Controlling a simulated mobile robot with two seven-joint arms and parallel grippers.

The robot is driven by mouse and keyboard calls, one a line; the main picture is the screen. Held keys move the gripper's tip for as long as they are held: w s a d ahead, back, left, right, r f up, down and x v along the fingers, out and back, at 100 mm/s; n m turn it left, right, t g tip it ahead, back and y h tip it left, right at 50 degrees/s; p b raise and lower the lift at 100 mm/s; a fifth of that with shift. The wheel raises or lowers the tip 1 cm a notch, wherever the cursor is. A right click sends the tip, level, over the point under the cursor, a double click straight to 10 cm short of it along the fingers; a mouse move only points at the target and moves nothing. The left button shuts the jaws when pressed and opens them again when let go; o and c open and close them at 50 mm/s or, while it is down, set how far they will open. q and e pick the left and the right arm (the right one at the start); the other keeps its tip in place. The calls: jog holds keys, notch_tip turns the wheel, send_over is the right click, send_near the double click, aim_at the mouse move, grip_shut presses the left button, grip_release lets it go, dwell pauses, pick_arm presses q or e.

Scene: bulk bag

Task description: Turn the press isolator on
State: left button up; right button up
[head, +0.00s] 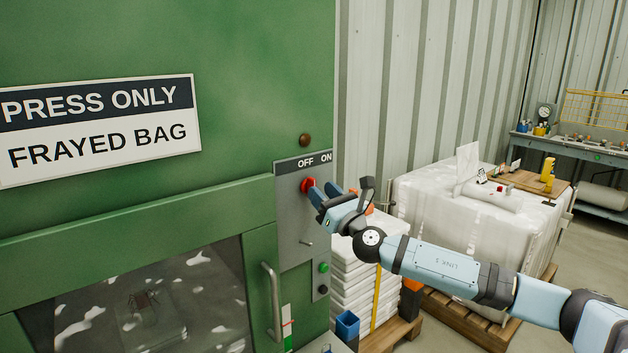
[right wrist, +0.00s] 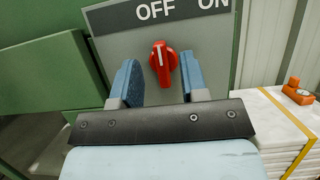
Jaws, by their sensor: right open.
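The press isolator is a red rotary knob (head: 307,185) on a grey panel (head: 292,222) at the right side of the green press. In the right wrist view the red knob (right wrist: 161,62) stands near upright, its white mark close to the OFF label (right wrist: 155,10); the ON label (right wrist: 213,4) is to the right. My right gripper (head: 317,194) is open just in front of the knob. In the right wrist view its two blue fingers (right wrist: 157,82) stand on either side of the knob, with gaps showing. My left gripper is not in view.
A small toggle (head: 306,243), a green button (head: 324,268) and a black button (head: 323,289) sit lower on the panel. A door handle (head: 271,301) stands out at lower left. Stacked white bags (head: 358,270) and a wrapped pallet load (head: 440,222) are to the right.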

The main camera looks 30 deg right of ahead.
aim_at(314, 179)
jog(key=shift+x, duration=1.95)
jog(key=c, duration=0.7)
jog(key=shift+s+a, duration=0.1)
grip_shut()
